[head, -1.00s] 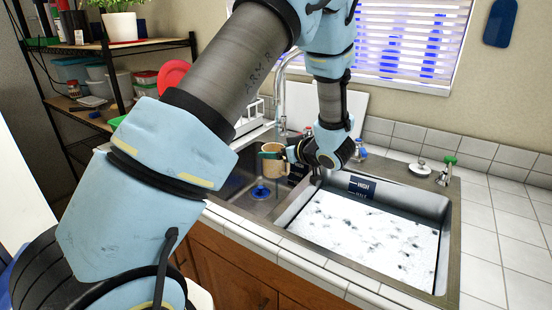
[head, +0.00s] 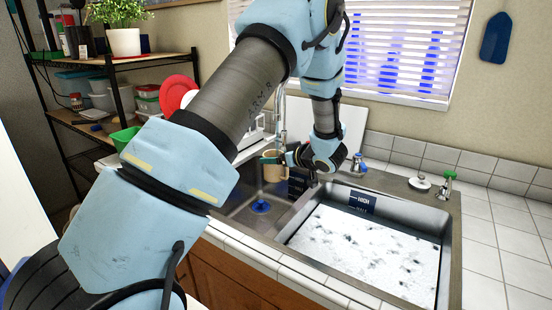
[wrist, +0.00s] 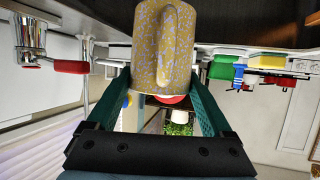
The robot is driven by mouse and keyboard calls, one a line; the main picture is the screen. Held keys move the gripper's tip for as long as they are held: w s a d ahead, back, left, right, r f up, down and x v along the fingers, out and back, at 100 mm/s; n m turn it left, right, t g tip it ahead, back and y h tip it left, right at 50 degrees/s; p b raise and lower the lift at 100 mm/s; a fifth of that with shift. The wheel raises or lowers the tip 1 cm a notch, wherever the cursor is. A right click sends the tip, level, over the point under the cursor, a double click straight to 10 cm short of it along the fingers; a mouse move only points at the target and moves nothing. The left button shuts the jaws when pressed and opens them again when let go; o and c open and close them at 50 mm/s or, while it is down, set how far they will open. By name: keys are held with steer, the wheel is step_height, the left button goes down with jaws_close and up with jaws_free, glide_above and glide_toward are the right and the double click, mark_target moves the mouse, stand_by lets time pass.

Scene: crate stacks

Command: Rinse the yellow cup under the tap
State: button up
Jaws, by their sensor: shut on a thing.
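The yellow cup (head: 270,168), speckled with pale marks, is held over the left basin (head: 235,205) of the sink. My gripper (head: 284,160) is shut on it; in the wrist view the green fingers (wrist: 158,88) press its two sides, with its handle facing the camera. The chrome tap (head: 282,112) rises behind the cup, partly hidden by my arm. Whether the cup is directly below the spout cannot be told, and no running water is visible. A chrome fitting with a red lever (wrist: 70,66) is at the wrist view's left.
The right basin (head: 449,262) holds a white, dark-spotted surface like foam. A blue drain piece (head: 260,206) lies in the left basin. A green-topped bottle (head: 447,187) stands at the right rim. Tiled counter at right is clear. Shelves (head: 75,122) with containers stand at left.

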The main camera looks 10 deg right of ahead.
steer(key=shift+d, duration=0.1)
steer(key=shift+s+d+p, duration=0.25)
steer(key=shift+s+p, duration=0.05)
steer(key=shift+s, duration=0.05)
steer(key=shift+w+a, duration=0.15)
stand_by(0.5)
steer(key=shift+w+a, duration=0.2)
steer(key=shift+w, duration=0.05)
steer(key=s+a+r+p, duration=0.1)
steer(key=s+a+r, duration=0.1)
steer(key=s+a, duration=0.5)
steer(key=shift+a, duration=0.15)
stand_by(0.7)
stand_by(0.4)
